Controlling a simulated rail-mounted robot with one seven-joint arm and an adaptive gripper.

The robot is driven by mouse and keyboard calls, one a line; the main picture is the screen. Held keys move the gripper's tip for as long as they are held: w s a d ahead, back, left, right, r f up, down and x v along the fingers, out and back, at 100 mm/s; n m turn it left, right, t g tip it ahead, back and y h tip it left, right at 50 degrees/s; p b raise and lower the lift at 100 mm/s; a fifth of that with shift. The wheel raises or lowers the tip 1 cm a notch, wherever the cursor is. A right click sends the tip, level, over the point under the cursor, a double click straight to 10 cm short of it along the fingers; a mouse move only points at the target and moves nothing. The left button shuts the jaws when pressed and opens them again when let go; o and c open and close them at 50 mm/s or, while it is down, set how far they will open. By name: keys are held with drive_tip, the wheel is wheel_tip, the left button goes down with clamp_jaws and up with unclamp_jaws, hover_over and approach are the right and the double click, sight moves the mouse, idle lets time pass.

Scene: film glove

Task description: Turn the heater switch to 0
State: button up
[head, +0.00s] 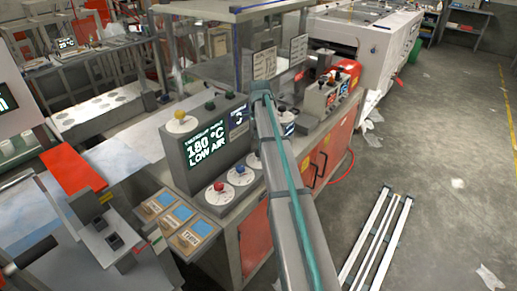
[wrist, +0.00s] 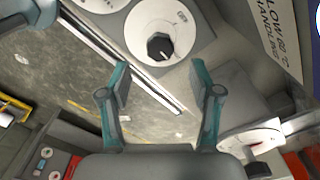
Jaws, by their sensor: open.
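In the wrist view a white round dial (wrist: 182,28) with a black knob (wrist: 160,47) sits on a grey panel. It may be the heater switch, but its markings are too small to read. My gripper (wrist: 160,82) is open and empty, its two teal-edged fingers apart, just below the dial in the picture and not touching the knob. In the head view my arm crosses the control box and hides part of it; my fingers cannot be made out there. The grey control box has a display (head: 207,142) reading 180 °C LOW AIR.
The control box carries a red knob (head: 218,187), a blue knob (head: 240,170) and a yellow knob (head: 180,115). Labelled wooden tiles (head: 190,238) lie in front. White rails (head: 377,240) lie on the floor at right. A large white machine (head: 385,40) stands behind.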

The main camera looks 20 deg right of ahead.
drive_tip(key=shift+f+p, duration=0.65)
drive_tip(key=shift+f, duration=2.1)
drive_tip(key=c, duration=1.2)
drive_tip(key=shift+o, duration=0.3)
